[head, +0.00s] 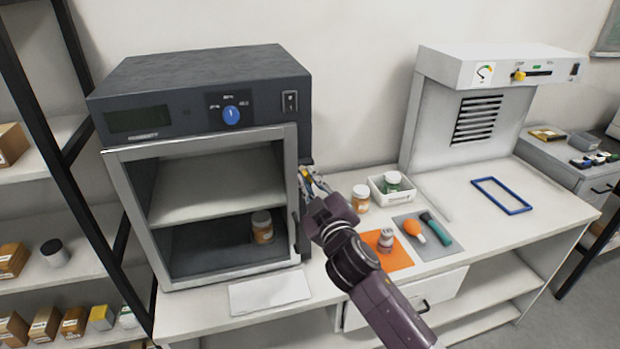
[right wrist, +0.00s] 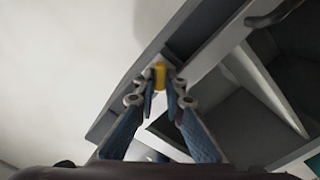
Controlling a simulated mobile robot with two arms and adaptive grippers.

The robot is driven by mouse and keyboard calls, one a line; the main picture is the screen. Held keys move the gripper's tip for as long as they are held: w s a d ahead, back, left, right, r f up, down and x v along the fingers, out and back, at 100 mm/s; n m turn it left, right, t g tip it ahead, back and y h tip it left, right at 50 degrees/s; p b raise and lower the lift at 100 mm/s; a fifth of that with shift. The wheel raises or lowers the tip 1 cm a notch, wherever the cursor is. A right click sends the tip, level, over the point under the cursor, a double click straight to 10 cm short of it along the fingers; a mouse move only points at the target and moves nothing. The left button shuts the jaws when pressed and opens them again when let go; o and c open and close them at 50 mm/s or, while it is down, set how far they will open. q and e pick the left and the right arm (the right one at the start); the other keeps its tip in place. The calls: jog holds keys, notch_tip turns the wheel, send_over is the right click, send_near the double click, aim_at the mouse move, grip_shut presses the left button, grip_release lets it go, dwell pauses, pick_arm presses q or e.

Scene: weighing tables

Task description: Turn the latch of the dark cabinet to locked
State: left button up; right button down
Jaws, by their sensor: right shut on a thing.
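The dark cabinet (head: 200,75) stands on the left of the bench, its grey-framed door (head: 200,140) in place across the front. Its small yellow latch (head: 304,173) is on the right side near the door's edge, mostly covered by my fingers. My right gripper (head: 309,180) reaches it from the lower right and is shut on it. In the right wrist view the yellow latch (right wrist: 160,75) sits between my fingertips (right wrist: 161,88). I cannot tell from these views which way the latch is turned. My left gripper is not in view.
An amber jar (head: 263,228) stands inside the cabinet. A white hood (head: 500,65) stands behind, with a blue frame (head: 500,195) on the bench.

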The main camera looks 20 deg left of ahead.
jog(key=n, duration=0.5)
jog(key=shift+f+n+p, duration=0.1)
jog(key=shift+n+p, duration=0.2)
jog(key=shift+p, duration=0.05)
jog(key=shift+a+f+n+p, duration=0.15)
jog(key=shift+n+p, duration=0.2)
jog(key=shift+n, duration=1.85)
jog(key=c, duration=2)
grip_release()
jog(key=shift+s, duration=0.15)
jog(key=v, duration=1.2)
